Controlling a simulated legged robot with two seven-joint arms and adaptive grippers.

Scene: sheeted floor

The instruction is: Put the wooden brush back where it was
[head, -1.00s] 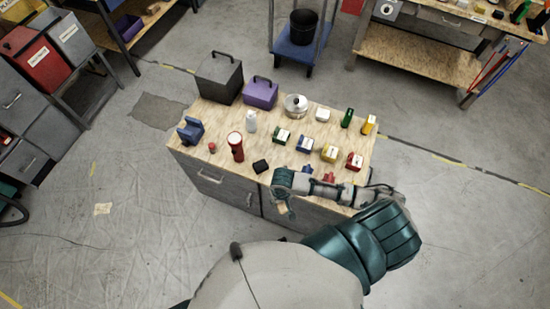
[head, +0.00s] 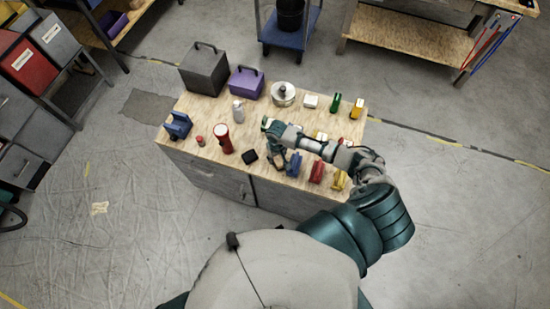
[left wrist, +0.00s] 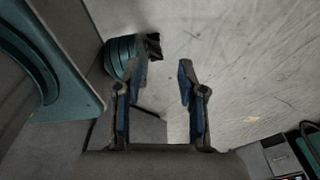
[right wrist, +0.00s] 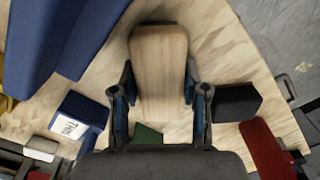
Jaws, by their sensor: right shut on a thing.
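The wooden brush (right wrist: 160,70) shows in the right wrist view as a pale wooden block between the fingers of my right gripper (right wrist: 158,88). Its bristles are not visible. In the head view my right gripper (head: 276,158) is over the table top, next to the black block (head: 250,156). The brush cannot be picked out there against the wood. Whether it touches the table (head: 190,112) cannot be told. My left gripper (left wrist: 156,85) is open and empty above the floor in the left wrist view; the head view does not show it.
Blue (head: 294,163), red (head: 316,172) and yellow (head: 340,180) items stand along the near edge. A red flashlight (head: 223,139) and white bottle (head: 238,111) stand left of the gripper. Behind are a pot (head: 283,94), purple box (head: 246,83) and grey box (head: 204,70).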

